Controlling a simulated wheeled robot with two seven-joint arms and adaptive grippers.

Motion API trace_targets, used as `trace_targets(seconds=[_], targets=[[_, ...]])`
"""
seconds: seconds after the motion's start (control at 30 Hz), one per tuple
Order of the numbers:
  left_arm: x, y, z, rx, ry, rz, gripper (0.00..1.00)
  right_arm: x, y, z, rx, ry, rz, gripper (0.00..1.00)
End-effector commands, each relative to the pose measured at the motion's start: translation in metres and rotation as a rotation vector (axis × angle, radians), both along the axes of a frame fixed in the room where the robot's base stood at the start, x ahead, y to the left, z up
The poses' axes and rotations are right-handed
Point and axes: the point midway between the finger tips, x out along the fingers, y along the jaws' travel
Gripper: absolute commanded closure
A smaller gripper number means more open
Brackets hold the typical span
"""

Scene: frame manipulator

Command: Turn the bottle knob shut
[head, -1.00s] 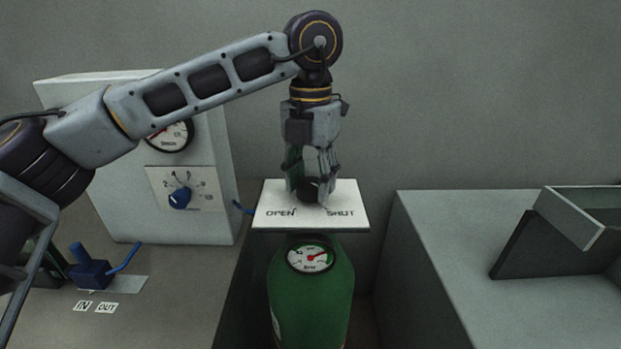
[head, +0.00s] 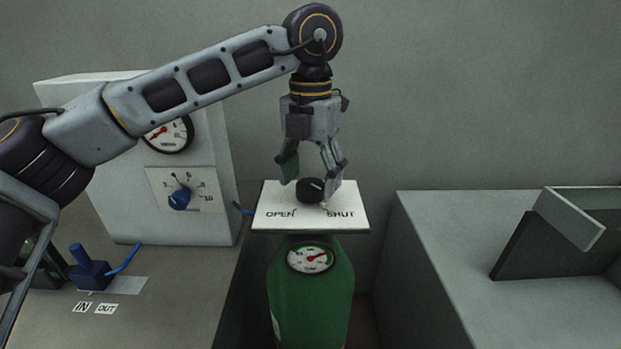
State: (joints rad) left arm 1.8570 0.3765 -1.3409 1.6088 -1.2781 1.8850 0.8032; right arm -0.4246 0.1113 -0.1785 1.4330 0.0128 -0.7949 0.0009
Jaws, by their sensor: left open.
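The bottle knob (head: 310,191) is a round black knob with a light mark on its upper right side. It sits on a white plate (head: 352,192) lettered OPEN at left and SHUT at right. The mark points up and right, towards the SHUT side. The green bottle (head: 310,295) stands below the plate, with a round gauge (head: 311,258) whose red needle points to the right. My left gripper (head: 310,181) points down just above the knob, its fingers spread apart on either side and holding nothing. My right gripper is not in view.
A pale panel (head: 90,110) at left carries a gauge (head: 168,134) and a blue dial knob (head: 179,199). A blue lever valve (head: 92,268) stands in front, near IN and OUT labels. A grey block (head: 480,260) with an open tray (head: 575,215) is at right.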

Motion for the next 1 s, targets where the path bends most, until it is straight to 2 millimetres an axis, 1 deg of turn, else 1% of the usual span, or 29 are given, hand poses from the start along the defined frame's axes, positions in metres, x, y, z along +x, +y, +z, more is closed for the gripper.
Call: trace_targets(seconds=[0.17, 0.6, 0.9, 1.0], targets=[[0.0, -0.001, 0.02, -0.002, -0.001, -0.001, 0.32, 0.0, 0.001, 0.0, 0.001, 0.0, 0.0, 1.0], [0.0, 0.0, 0.085, 0.0, -0.002, 0.0, 0.32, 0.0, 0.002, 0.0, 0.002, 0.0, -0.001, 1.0], [0.0, 0.0, 0.105, 0.001, 0.0, 0.0, 0.32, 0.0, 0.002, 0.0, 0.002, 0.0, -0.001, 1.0], [0.0, 0.0, 0.108, 0.0, 0.0, 0.0, 0.32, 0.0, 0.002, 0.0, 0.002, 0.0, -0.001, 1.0]])
